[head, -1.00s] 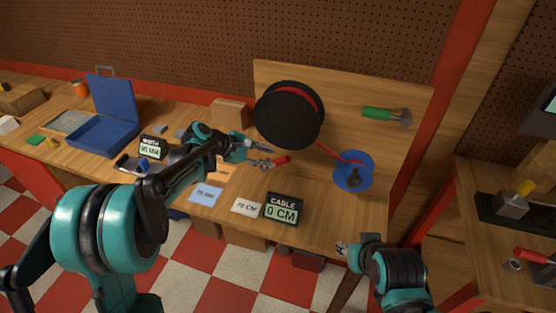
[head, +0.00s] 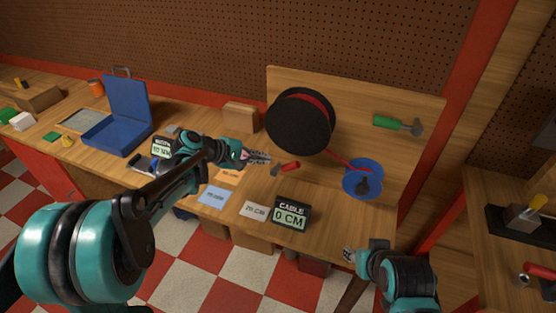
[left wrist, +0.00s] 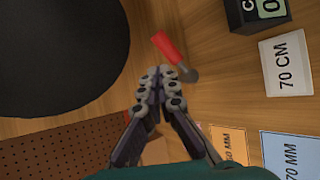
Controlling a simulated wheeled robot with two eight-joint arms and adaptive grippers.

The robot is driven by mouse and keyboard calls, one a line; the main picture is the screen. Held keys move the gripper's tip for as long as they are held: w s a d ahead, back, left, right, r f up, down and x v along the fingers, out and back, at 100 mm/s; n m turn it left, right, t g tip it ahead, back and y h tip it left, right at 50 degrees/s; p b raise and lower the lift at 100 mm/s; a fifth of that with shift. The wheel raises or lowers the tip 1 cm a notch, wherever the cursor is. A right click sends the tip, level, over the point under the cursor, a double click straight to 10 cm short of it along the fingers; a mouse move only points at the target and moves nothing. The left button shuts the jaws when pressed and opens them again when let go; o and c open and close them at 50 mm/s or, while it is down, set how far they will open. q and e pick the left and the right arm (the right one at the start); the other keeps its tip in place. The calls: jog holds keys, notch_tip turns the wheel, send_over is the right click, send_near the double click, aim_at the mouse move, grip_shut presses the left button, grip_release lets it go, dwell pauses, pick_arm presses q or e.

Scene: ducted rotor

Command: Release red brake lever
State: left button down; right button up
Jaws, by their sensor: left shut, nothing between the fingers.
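The red brake lever (head: 290,165) is a short red handle with a grey metal end, near the foot of the upright wooden board, below the black spool. It also shows in the left wrist view (left wrist: 167,47), just beyond the fingertips. My left gripper (head: 267,158) is shut and empty, close to the lever's left side in the head view. In the left wrist view its fingertips (left wrist: 160,82) are together, with a small gap to the lever. My right gripper (head: 349,254) is low in front of the bench edge; its jaws are too small to judge.
The black spool (head: 300,122) carries red cable to a blue pulley (head: 362,180). A green-handled tool (head: 398,124) is on the board. The cable display (head: 291,212) reads 0 CM, beside a 70 CM card (head: 255,211). A blue case (head: 128,112) stands open at left.

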aim_at(287, 168)
pick_arm(q)
jog(key=s+a+r+m+t+p, duration=0.2)
jog(key=s+m+t, duration=0.1)
jog(key=m, duration=0.8)
jog(key=s+f+b+x, duration=0.1)
jog(key=b+x, duration=0.3)
jog(key=x, duration=0.8)
jog(key=shift+d+f+y+b, duration=0.15)
jog(key=shift+f+y+b, duration=0.25)
jog(key=shift+f, duration=0.2)
